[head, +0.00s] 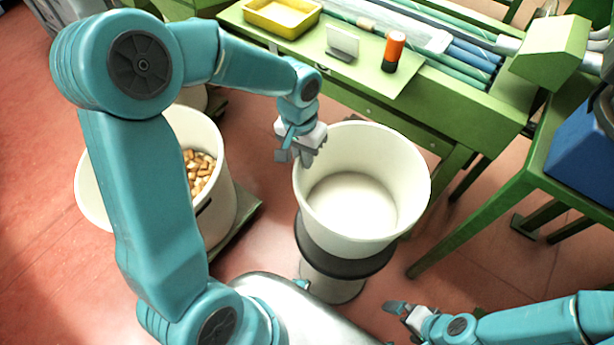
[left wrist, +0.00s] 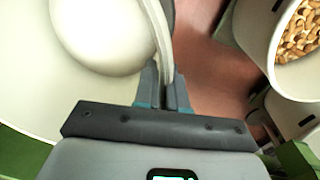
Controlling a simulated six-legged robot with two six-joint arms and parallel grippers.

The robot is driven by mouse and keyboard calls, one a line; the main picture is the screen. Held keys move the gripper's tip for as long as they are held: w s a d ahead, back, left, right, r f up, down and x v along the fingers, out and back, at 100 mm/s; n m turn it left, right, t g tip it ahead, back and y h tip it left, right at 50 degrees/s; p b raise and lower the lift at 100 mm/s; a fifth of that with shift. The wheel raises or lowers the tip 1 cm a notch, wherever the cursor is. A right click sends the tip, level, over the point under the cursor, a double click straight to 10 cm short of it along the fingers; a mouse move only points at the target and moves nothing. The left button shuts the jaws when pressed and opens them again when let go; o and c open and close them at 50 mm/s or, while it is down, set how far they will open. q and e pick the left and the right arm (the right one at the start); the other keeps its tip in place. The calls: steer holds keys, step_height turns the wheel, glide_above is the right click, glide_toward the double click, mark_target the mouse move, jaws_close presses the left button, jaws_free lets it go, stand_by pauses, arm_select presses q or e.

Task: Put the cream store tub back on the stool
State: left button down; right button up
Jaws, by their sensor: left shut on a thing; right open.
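The cream store tub (head: 400,215) is empty inside and upright. It is at or just over the black round seat of the stool (head: 335,268); the tub hides most of the seat, and I cannot tell whether they touch. My left gripper (head: 300,152) is shut on the tub's left rim. In the left wrist view my left gripper's fingers (left wrist: 165,95) pinch the tub's wall (left wrist: 158,30) from both sides. My right gripper (head: 396,310) is open and empty, low at the right of the stool.
A cream tub with corks (head: 222,180) stands at left on a green base; it also shows in the left wrist view (left wrist: 275,75). A green bench (head: 430,105) with a yellow tray (head: 282,14) and an orange-black cylinder (head: 393,50) is behind. A blue box (head: 580,150) is at right.

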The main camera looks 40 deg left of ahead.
mark_target(305, 175)
arm_select(q)
step_height(305, 175, down, 8)
steer(key=shift+w+f+b, duration=0.1)
steer(key=shift+b, duration=0.35)
steer(key=shift+d, duration=0.1)
steer(key=shift+f, duration=0.1)
steer(key=c, duration=1.2)
jaws_free()
